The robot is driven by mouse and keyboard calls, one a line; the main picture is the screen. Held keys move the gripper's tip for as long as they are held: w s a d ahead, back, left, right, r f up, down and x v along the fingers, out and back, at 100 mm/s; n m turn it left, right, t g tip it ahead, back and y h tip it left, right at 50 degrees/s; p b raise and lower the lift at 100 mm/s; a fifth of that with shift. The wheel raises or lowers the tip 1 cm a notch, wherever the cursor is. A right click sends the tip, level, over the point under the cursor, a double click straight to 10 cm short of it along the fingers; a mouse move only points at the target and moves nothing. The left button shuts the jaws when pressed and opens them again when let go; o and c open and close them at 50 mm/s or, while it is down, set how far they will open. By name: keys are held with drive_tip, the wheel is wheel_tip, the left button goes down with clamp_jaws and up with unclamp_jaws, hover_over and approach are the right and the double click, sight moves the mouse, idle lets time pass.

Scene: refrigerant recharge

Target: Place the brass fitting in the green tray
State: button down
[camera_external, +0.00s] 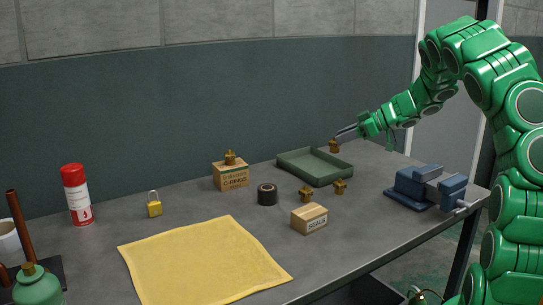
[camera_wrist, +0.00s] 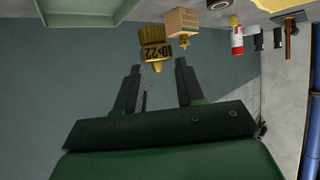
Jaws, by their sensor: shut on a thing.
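A brass fitting (camera_external: 334,146) hangs at the tips of my gripper (camera_external: 345,131), at the back right rim of the green tray (camera_external: 315,179) in the external view. In the wrist view the held fitting (camera_wrist: 155,45), with dark markings, is at the fingertips (camera_wrist: 158,68), which are shut on it. The tray looks empty; part of it shows at the top left of the wrist view (camera_wrist: 90,20). Other brass fittings sit on the O-rings box (camera_external: 230,157), behind the seals box (camera_external: 306,193) and near the tray's front right (camera_external: 340,186).
The O-rings box (camera_external: 231,177) and a black tape roll (camera_external: 267,195) stand left of the tray. The seals box (camera_external: 309,219) is in front, and a blue vise (camera_external: 425,188) is at the right. A yellow cloth (camera_external: 205,262), padlock (camera_external: 154,207) and red-and-white can (camera_external: 77,195) lie farther left.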

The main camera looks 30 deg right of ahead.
drive_tip(key=shift+w+d+f, duration=0.45)
drive_tip(key=shift+w+f, duration=0.85)
drive_tip(key=shift+w, duration=0.3)
drive_tip(key=shift+w+d+f, duration=0.45)
drive_tip(key=shift+w+f, duration=0.9)
drive_tip(key=shift+w, duration=0.3)
drive_tip(key=shift+w+d+f, duration=0.45)
drive_tip(key=shift+w+f, duration=0.85)
drive_tip(key=shift+w, duration=0.3)
drive_tip(key=shift+w+f, duration=0.2)
wheel_tip(320, 180, down, 3)
drive_tip(key=shift+f, duration=0.15)
drive_tip(key=c, duration=0.7)
unclamp_jaws()
